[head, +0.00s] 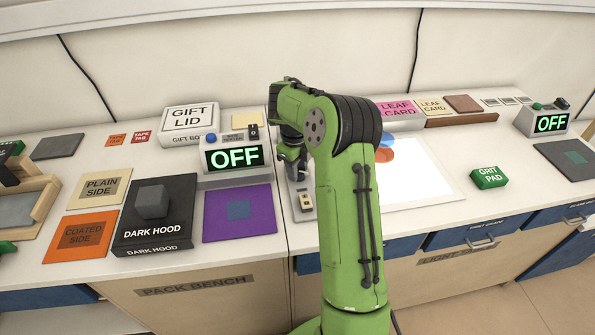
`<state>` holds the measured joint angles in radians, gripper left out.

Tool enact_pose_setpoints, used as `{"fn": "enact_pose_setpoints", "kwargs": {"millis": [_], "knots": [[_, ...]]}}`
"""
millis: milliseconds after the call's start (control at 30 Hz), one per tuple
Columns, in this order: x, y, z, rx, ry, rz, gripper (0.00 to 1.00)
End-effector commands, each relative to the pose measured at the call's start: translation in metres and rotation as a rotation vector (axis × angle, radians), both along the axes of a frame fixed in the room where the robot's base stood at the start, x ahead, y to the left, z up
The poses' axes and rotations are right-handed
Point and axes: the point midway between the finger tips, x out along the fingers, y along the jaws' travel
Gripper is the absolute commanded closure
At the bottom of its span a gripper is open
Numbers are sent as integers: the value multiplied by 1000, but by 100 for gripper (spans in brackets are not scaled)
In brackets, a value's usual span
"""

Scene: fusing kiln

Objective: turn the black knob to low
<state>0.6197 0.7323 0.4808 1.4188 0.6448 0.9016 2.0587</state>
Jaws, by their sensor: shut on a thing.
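My green arm reaches over the bench, and my gripper (297,172) points down at a narrow pale control panel (306,213) near the bench's middle seam. My gripper is shut at the back part of that panel, where the black knob sits between or under the fingers. The knob is mostly hidden by the gripper, so its pointer and any low mark cannot be read. A cream switch piece (306,201) shows on the panel just in front of the gripper.
A display box reading OFF (233,158) stands left of my gripper, with a blue button and a black switch on top. A purple mat (240,213) and a dark hood box (155,217) lie further left. A white light panel (420,175) and green grit pad (488,177) are right.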

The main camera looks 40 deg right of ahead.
Motion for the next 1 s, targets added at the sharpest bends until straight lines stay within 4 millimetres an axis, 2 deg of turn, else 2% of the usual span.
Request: {"fn": "enact_pose_setpoints", "kwargs": {"millis": [600, 1000], "knots": [[3, -2, -1, -1, -6, -574, 93], [3, -3, 0, 0, -5, -829, 93]]}}
